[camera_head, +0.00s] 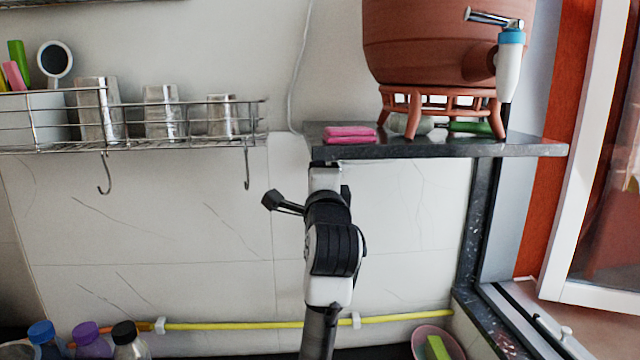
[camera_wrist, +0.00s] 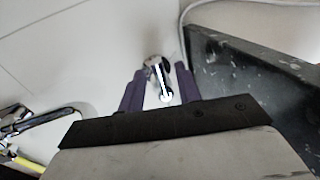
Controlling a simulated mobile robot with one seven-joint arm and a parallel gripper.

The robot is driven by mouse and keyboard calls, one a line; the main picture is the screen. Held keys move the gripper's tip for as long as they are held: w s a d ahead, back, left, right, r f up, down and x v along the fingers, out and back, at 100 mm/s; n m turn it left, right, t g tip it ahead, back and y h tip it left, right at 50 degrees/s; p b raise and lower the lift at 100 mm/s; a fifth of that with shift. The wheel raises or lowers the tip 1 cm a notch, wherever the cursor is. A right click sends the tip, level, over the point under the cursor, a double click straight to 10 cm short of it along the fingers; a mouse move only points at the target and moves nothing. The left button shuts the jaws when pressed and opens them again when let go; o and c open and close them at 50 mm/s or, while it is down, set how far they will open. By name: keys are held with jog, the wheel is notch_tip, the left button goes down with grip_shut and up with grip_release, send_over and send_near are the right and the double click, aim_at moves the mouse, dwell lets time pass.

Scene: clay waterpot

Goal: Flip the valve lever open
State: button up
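A chrome fitting (camera_wrist: 164,88) with a short lever-like bar shows in the wrist view, between my gripper's purple fingers. In the head view no such fitting shows near my arm; it may be hidden behind it. My gripper (camera_wrist: 159,78) is open, with a finger on each side of the bar; I cannot tell whether either touches it. In the head view my fingertips are not clear below the shelf edge. Another chrome lever (camera_head: 493,18) tops the blue and white tap (camera_head: 509,62) of the clay waterpot (camera_head: 435,45), up and right of my arm.
The dark stone shelf (camera_head: 445,149) is just above my arm and close on the right in the wrist view (camera_wrist: 250,85). It carries pink cloths (camera_head: 349,134). A wire rack (camera_head: 190,140) with hooks and metal cups is left. A yellow pipe (camera_head: 240,325) runs low along the wall.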

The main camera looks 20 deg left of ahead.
jog(key=b+v, duration=0.4)
jog(key=v, duration=0.9)
jog(key=shift+s+d+b, duration=0.2)
jog(key=shift+s+b, duration=0.1)
jog(key=shift+b, duration=0.05)
